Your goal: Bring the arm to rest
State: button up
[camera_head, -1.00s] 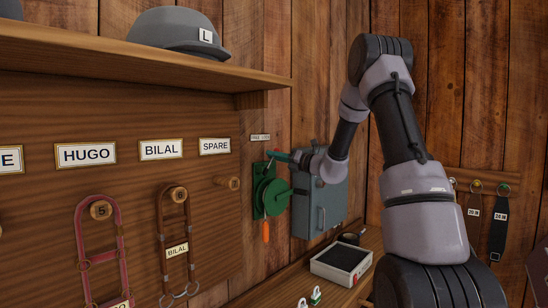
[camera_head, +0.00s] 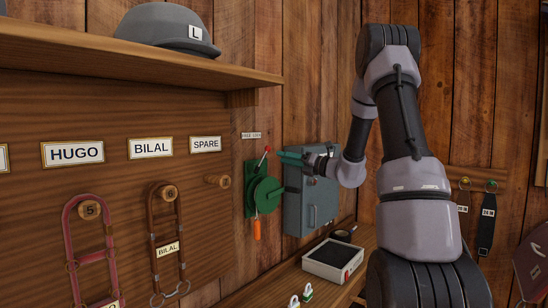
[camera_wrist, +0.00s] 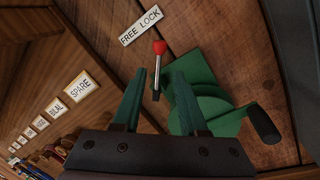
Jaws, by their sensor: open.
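My gripper (camera_head: 284,156) has green fingers and points left at the wall by a green winch-like device (camera_head: 262,194). In the wrist view my gripper (camera_wrist: 159,78) is open, with nothing between its fingers. A lever with a red knob (camera_wrist: 159,47) shows beyond the fingertips, under a "FREE LOCK" label (camera_wrist: 141,25). The lever (camera_head: 266,152) stands just left of the fingertips in the head view, apparently clear of them. The arm is bent, raised on the right side and reaching left.
A grey wall box (camera_head: 312,205) hangs close behind and below my gripper. A bench below holds a white tray (camera_head: 315,264) and small padlocks. A pegboard with bridles (camera_head: 168,240) is on the left, under a shelf (camera_head: 130,60) with a grey helmet (camera_head: 165,28). Straps hang at right.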

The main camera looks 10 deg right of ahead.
jog(key=shift+v, duration=1.15)
jog(key=s+a+r+n+g+h, duration=0.1)
jog(key=s+a+n+g, duration=0.45)
jog(key=s+n, duration=0.3)
jog(key=s+a+r+n+g+h, duration=0.1)
jog(key=s+a+n+g, duration=0.3)
jog(key=s+a+n, duration=0.4)
jog(key=s+d+n+t+h, duration=0.1)
jog(key=s+d+n+h, duration=0.3)
jog(key=s+n, duration=0.3)
jog(key=s+d+n+t+h, duration=0.1)
jog(key=s+d+n+h, duration=0.3)
jog(key=s+n, duration=0.3)
jog(key=s+h, duration=0.1)
jog(key=s, duration=0.3)
jog(key=shift+r+n+t, duration=0.25)
jog(key=shift+n+t, duration=0.1)
